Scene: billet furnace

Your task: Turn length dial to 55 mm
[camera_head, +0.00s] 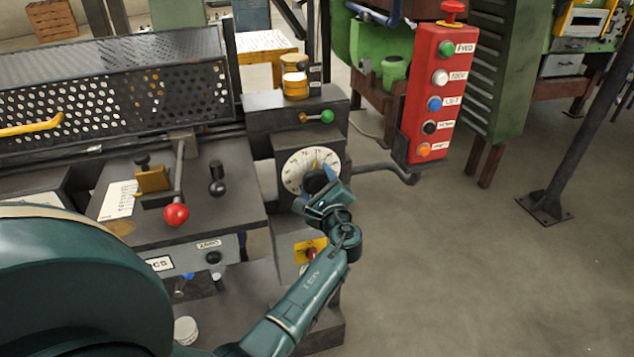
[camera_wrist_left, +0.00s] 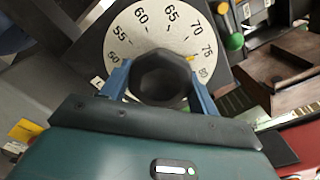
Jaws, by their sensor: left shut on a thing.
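The length dial (camera_head: 297,170) is a white round face with black numbers on a dark housing. In the left wrist view the dial face (camera_wrist_left: 150,30) shows 55, 60, 65, 70 and 75 around a black faceted knob (camera_wrist_left: 162,76). A small yellow mark (camera_wrist_left: 189,58) shows beside the knob, on the side toward 75; I cannot tell the exact reading. My left gripper (camera_head: 324,183) is shut on the knob, with a blue finger on each side of it in the left wrist view (camera_wrist_left: 160,88). The fingers hide part of the lower dial face. My right gripper is not in view.
A red button box (camera_head: 436,95) hangs to the right of the dial. A green-knobbed lever (camera_head: 326,116) sits above the dial. A red-ball lever (camera_head: 176,214) and a perforated guard (camera_head: 110,85) stand to the left. The floor at right is open.

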